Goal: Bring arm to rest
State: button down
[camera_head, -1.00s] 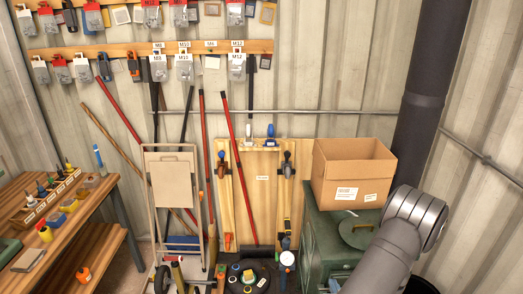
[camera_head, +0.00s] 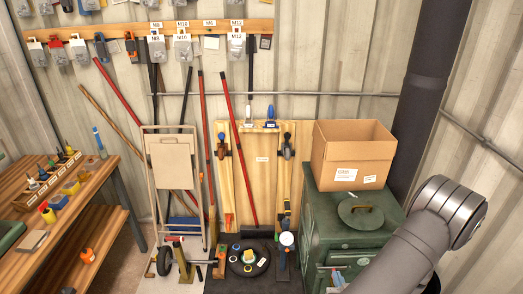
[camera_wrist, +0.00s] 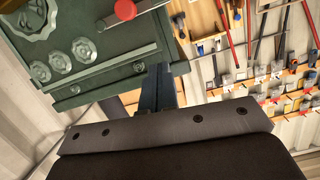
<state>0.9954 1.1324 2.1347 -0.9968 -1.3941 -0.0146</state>
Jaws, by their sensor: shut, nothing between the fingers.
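My gripper (camera_wrist: 158,92) shows in the wrist view as dark fingers close together beyond a grey plate with screws. It is shut and empty. In the head view my arm's grey elbow shows at the lower right, in front of the green cabinet's right side; the gripper itself is out of that view. The wrist view has the green cabinet (camera_wrist: 125,55) at the upper left, with round fittings and a red knob (camera_wrist: 125,10).
An open cardboard box (camera_head: 350,160) stands on the green cabinet (camera_head: 322,222), behind a round lid (camera_head: 360,212). A workbench (camera_head: 95,190) with small bottles is at the left. A folded hand truck (camera_head: 174,175), poles and a wooden board (camera_head: 262,185) lean at the wall.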

aim_at(340, 255)
jog(key=x, duration=0.7)
notch_tip(340, 255, down, 4)
jog(key=shift+s+d+r, duration=0.1)
jog(key=shift+s, duration=0.1)
jog(key=shift+d+r, duration=0.2)
jog(key=shift+r, duration=0.3)
jog(key=shift+d+r+m+y, duration=0.5)
jog(key=shift+r+m+y, duration=0.15)
jog(key=shift+m, duration=0.45)
jog(key=m, duration=0.1)
jog(key=d+r+m, duration=0.1)
jog(key=shift+d+r+m+y, duration=0.2)
jog(key=shift+d+m+y, duration=0.1)
jog(key=shift+y, duration=0.05)
jog(key=shift+d+r+m+t+y, duration=0.3)
jog(key=shift+d+m, duration=0.3)
jog(key=shift+m, duration=0.3)
